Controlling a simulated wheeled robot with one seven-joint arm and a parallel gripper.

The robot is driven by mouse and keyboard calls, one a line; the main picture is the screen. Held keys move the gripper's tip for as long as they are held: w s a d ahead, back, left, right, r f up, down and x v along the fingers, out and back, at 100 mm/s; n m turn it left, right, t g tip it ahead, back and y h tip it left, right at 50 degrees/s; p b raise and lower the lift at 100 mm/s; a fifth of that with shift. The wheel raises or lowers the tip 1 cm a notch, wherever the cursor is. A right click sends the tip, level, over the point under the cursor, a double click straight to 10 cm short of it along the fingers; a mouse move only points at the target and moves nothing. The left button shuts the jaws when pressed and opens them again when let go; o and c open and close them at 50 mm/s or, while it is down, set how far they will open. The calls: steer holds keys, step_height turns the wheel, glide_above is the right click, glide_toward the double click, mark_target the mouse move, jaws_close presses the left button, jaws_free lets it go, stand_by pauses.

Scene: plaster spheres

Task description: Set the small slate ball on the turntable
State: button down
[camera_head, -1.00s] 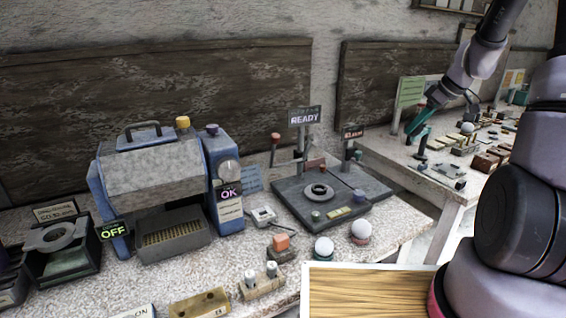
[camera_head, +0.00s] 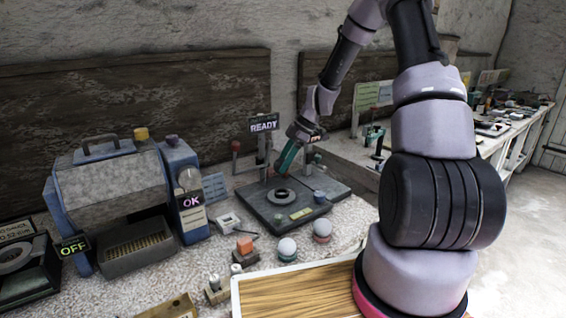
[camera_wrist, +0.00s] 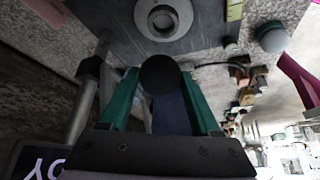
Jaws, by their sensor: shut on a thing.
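The small slate ball (camera_wrist: 160,75) is dark and round. It sits between the green fingers of my gripper (camera_wrist: 158,82), which is shut on it. In the head view my gripper (camera_head: 284,168) hangs over the back part of a dark square plate, tilted; the ball cannot be made out there. A round grey ring (camera_head: 282,196) lies on this plate, which looks like the turntable (camera_head: 262,212). In the wrist view the ring (camera_wrist: 163,18) shows just beyond the ball, apart from it as far as I can tell.
Posts and a READY sign (camera_head: 264,124) stand behind the plate, close to my gripper. Two pale balls (camera_head: 287,247) (camera_head: 322,228) sit on small stands in front of it. A blue-framed machine (camera_head: 115,200) stands to the left.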

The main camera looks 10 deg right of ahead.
steer(key=shift+d+f, duration=0.1)
steer(key=shift+f, duration=2.7)
steer(key=shift+f, duration=1.1)
jaws_free()
steer(key=shift+r, duration=0.1)
steer(key=shift+r, duration=1.85)
